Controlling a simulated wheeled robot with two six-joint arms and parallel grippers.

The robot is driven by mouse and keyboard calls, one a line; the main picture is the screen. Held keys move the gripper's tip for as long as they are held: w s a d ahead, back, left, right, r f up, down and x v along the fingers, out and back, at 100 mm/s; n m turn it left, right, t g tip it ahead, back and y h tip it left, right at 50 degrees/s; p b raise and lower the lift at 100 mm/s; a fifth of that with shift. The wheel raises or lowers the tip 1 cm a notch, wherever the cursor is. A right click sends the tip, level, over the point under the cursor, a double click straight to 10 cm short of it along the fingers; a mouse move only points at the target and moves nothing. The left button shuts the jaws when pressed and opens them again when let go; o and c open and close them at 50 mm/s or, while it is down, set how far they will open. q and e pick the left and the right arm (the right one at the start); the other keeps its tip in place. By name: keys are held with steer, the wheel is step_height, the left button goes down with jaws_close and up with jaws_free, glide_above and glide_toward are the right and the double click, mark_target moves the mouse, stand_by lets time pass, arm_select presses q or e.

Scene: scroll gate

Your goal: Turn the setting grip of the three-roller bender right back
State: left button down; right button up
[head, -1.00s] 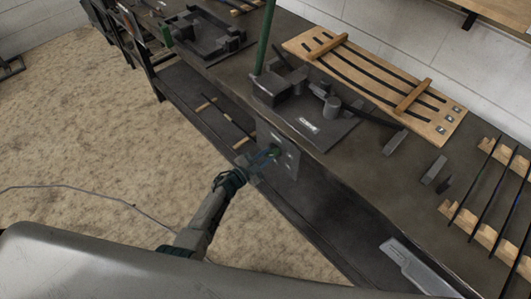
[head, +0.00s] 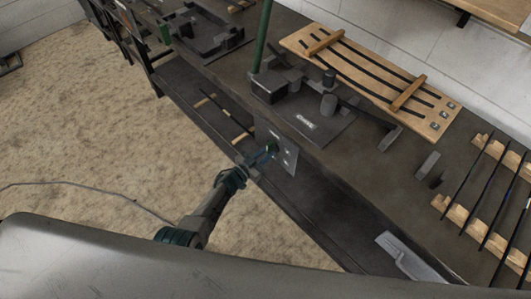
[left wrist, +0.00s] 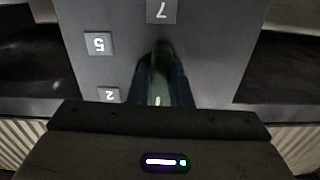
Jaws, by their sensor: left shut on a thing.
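The three-roller bender (head: 303,124) stands on the bench, with dark upright rollers on a flat base. A grey plate (head: 288,162) hangs at the bench front below it. The green setting grip (head: 272,148) is on this plate; it also shows in the left wrist view (left wrist: 162,58). My left gripper (head: 266,154) is shut on the grip, with fingers on both sides of it in the left wrist view (left wrist: 163,85). The plate there bears number tags: 7 (left wrist: 162,11), 5 (left wrist: 99,43) and 2 (left wrist: 109,95). My right gripper is out of view.
Dark rods rest on wooden racks (head: 465,218) at the right. A lower shelf (head: 310,205) runs under the bench. The floor at left is open.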

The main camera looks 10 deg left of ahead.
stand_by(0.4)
arm_select(q)
steer(key=c, duration=1.3)
jaws_free()
steer(key=v, duration=1)
steer(key=shift+s+a, duration=0.25)
steer(key=shift+s, duration=0.05)
steer(key=s+a+f+n+g+y+b, duration=0.25)
steer(key=s+a+f+y, duration=0.3)
steer(key=s+f, duration=0.5)
steer(key=s+a+f+n+g+y+b, duration=0.15)
steer(key=s+a+f+n+y, duration=0.4)
steer(key=f, duration=0.85)
steer(key=s+a+f+g, duration=0.1)
steer(key=s+f+g, duration=0.2)
steer(key=s, duration=0.7)
steer(key=s+a+f+g, duration=0.2)
steer(key=s+f, duration=0.3)
steer(key=s, duration=0.5)
steer(key=s+a+f+g+b, duration=0.1)
steer(key=s+f+g, duration=0.3)
steer(key=s, duration=0.6)
steer(key=shift+s+a+y, duration=0.25)
steer(key=shift+s+y, duration=0.05)
steer(key=shift+y, duration=0.1)
